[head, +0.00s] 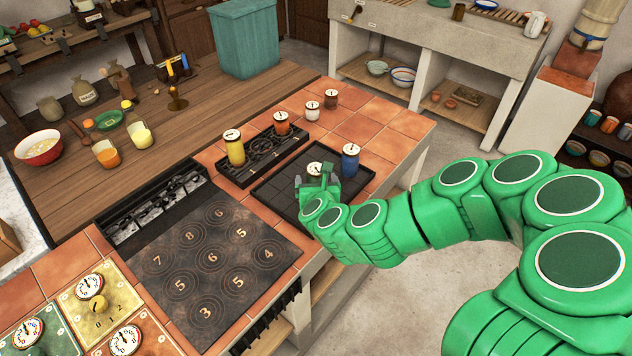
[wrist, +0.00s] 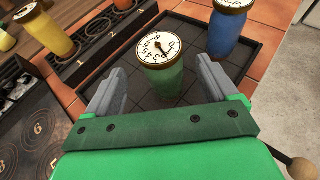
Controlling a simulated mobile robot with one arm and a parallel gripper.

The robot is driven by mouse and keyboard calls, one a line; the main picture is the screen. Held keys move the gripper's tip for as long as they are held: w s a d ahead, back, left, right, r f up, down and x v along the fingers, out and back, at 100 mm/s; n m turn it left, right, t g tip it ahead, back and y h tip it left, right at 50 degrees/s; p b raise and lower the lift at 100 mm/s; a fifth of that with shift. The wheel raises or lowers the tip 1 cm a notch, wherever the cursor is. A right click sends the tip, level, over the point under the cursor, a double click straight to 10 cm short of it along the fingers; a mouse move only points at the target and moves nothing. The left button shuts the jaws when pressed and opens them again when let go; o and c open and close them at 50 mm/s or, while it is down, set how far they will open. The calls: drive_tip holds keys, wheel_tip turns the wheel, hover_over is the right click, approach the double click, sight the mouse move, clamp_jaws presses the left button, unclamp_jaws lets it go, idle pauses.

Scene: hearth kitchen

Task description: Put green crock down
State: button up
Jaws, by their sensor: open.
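The green crock (wrist: 163,78), with a white dial lid, stands upright on a dark gridded tray (wrist: 128,50) in the wrist view. My gripper (wrist: 160,85) is open, with one grey finger on each side of the crock and a visible gap beside it. In the head view, my gripper (head: 318,186) is over the tray (head: 268,189), and the white lid of the green crock (head: 314,168) shows just behind it. The crock's body is mostly hidden there by my gripper.
A blue crock (head: 350,160) stands close by at the tray's right side. A yellow crock (head: 234,150) and an orange crock (head: 282,124) stand on a dark rack to the left. Two more crocks stand on the tiles behind. A numbered hob plate (head: 215,260) lies to the front left.

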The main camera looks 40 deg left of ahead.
drive_tip(key=shift+x, duration=2.75)
drive_tip(key=shift+w+a+f, duration=0.25)
drive_tip(key=shift+w+f, duration=0.05)
drive_tip(key=shift+w, duration=0.2)
drive_tip(key=shift+c, duration=0.2)
drive_tip(key=c, duration=1.4)
drive_tip(key=shift+c, duration=0.2)
drive_tip(key=shift+r, duration=0.1)
drive_tip(key=shift+r, duration=4.9)
